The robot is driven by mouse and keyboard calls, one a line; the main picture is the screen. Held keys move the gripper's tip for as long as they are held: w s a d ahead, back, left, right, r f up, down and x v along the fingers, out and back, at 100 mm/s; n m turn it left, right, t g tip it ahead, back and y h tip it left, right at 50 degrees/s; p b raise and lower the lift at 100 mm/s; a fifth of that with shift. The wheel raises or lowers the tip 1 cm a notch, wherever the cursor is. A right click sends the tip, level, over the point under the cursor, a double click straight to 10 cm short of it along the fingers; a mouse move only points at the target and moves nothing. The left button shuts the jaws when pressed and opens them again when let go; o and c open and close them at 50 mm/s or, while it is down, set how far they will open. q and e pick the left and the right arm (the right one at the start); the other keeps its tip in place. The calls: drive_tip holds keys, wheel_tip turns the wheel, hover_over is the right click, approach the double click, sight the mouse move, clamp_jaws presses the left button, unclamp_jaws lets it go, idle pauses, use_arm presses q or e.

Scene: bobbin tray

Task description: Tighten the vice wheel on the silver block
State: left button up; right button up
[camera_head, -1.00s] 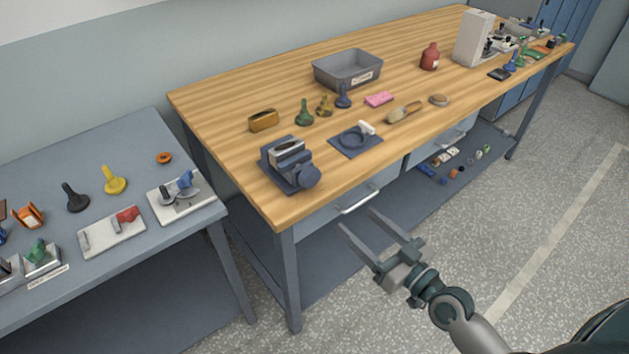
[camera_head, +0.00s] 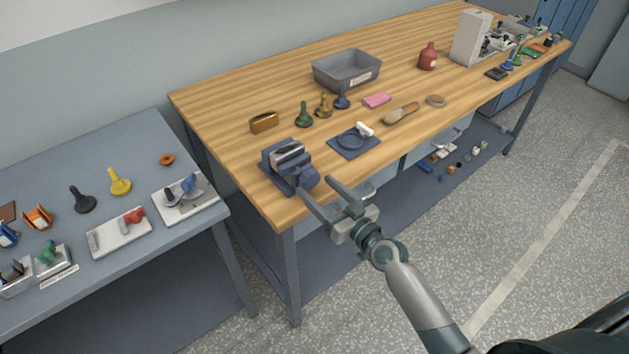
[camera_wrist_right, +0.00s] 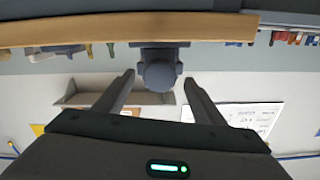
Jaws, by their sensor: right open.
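The blue-grey vice (camera_head: 281,169) stands at the near left corner of the wooden bench, with a silver block (camera_head: 288,151) between its jaws. Its round wheel (camera_head: 306,177) faces the front edge. My right gripper (camera_head: 317,198) is open and empty, with its fingers pointing at the wheel from the front. In the right wrist view the wheel (camera_wrist_right: 159,73) shows ahead, between and beyond the two spread fingertips (camera_wrist_right: 158,76). I cannot tell whether a finger touches it. My left gripper is not in view.
A grey side table (camera_head: 130,160) stands at the left. The bench's front edge lies below my right gripper.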

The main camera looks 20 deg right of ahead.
drive_tip(key=shift+x, duration=1.25)
drive_tip(key=c, duration=1.1)
drive_tip(key=shift+o, duration=0.2)
